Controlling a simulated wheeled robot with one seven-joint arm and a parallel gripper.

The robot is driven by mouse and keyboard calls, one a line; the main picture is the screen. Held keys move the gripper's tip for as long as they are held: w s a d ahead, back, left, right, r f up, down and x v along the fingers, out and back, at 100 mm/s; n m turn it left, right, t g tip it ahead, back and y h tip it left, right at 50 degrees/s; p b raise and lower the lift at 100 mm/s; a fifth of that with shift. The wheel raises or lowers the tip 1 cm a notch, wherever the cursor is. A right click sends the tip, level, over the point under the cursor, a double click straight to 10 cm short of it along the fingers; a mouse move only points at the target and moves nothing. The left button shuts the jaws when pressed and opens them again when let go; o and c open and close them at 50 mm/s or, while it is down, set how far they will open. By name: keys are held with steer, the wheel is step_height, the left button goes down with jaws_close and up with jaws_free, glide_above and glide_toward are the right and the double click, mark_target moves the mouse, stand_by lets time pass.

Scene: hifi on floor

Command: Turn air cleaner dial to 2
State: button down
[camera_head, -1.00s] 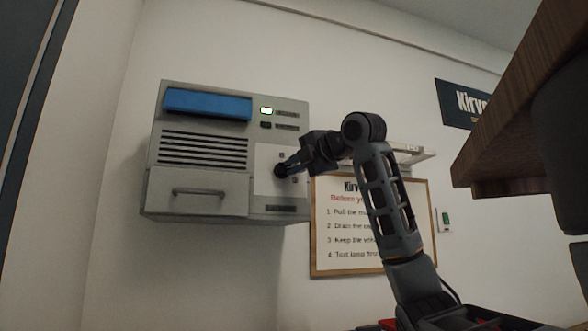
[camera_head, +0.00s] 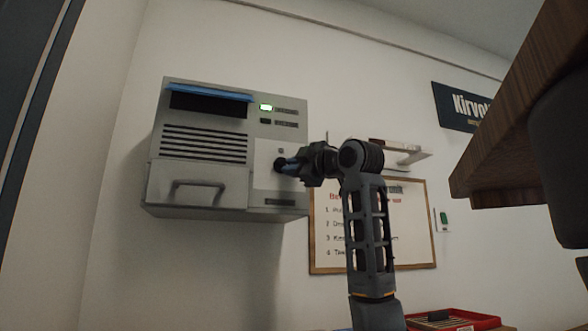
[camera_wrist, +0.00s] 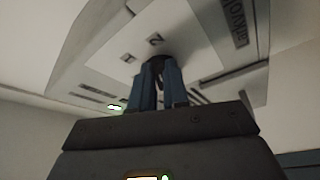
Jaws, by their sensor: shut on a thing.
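The air cleaner (camera_head: 205,148) is a grey box on the wall, left of centre in the head view. Its dark round dial (camera_head: 280,164) sits on a pale panel at the lower right of its front. My gripper (camera_head: 285,165) is shut on the dial, reaching it from the right. In the wrist view the two blue fingers (camera_wrist: 157,80) close around the dark dial (camera_wrist: 155,64). Small marks show around the dial; one above it (camera_wrist: 154,40) looks like a 2. The fingers hide most of the dial, and I cannot tell its setting.
A green lamp (camera_head: 265,107) is lit on the cleaner. Its blue flap (camera_head: 205,91) is raised above a dark slot. A drawer handle (camera_head: 198,187) juts out at lower left. A framed notice (camera_head: 412,225) and a shelf (camera_head: 395,150) are right. A brown wooden edge (camera_head: 530,120) hangs at upper right.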

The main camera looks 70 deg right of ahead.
steer(key=shift+d+f+m, duration=0.1)
steer(key=shift+f+m, duration=0.15)
steer(key=shift+m, duration=0.15)
steer(key=c, duration=1.1)
jaws_free()
steer(key=shift+r, duration=0.1)
steer(key=b+v, duration=0.1)
steer(key=v, duration=0.7)
steer(key=shift+w+b, duration=0.1)
steer(key=shift+b, duration=0.3)
